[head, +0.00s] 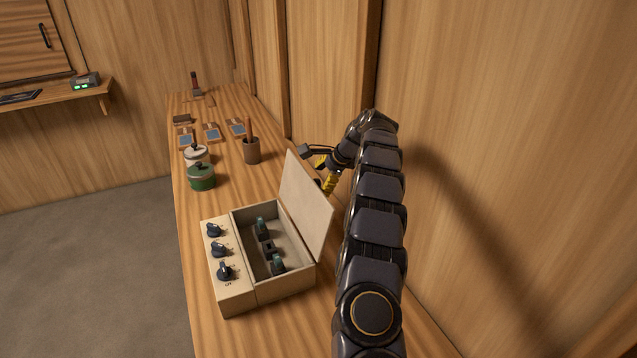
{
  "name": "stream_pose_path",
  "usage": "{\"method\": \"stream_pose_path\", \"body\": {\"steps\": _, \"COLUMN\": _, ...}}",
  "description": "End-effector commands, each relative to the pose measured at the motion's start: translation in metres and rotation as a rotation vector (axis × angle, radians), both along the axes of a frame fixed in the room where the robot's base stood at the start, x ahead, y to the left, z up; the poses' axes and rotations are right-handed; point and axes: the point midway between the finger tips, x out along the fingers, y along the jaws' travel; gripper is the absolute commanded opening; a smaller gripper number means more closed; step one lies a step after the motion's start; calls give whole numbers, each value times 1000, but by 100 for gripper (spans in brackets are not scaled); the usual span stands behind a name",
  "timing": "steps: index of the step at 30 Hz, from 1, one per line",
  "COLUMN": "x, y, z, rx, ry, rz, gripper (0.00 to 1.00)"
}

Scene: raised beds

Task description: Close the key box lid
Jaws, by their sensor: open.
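The key box (284,291) is a pale wooden box near the front of the bench. Its lid (308,205) stands up, open, hinged on the right side. Inside lie several dark and green items. A front strip with several dark knobs (219,249) runs along its left side. My gripper (312,156) is behind the lid, on its far right side near the wall. It has dark and yellow parts and is open. Part of it is hidden by the lid and my arm, and I cannot tell whether it touches the lid.
Beyond the box on the bench (186,259) stand a green pot (201,178), a white pot (198,152) and a brown cup (251,151). Several blue-and-wood pieces (212,133) lie farther back. The wooden wall is close on the right. A shelf with a digital clock (86,82) is at left.

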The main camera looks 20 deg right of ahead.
Motion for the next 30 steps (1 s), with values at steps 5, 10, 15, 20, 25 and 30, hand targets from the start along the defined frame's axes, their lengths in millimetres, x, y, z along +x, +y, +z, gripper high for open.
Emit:
{"method": "stream_pose_path", "body": {"steps": 5, "x": 9, "y": 5, "z": -16, "rx": -1, "ry": -1, "rz": -1, "gripper": 59}}
{"method": "stream_pose_path", "body": {"steps": 10, "x": 10, "y": 5, "z": -17, "rx": 0, "ry": -2, "rz": -1, "gripper": 59}}
{"method": "stream_pose_path", "body": {"steps": 15, "x": 9, "y": 5, "z": -17, "rx": -1, "ry": -1, "rz": 0, "gripper": 26}}
{"method": "stream_pose_path", "body": {"steps": 20, "x": 9, "y": 5, "z": -16, "rx": -1, "ry": -1, "rz": 0, "gripper": 0}}
{"method": "stream_pose_path", "body": {"steps": 25, "x": 9, "y": 6, "z": -16, "rx": -8, "ry": -3, "rz": 1, "gripper": 0}}
{"method": "stream_pose_path", "body": {"steps": 30, "x": 9, "y": 12, "z": -13, "rx": -37, "ry": 1, "rz": 5, "gripper": 0}}
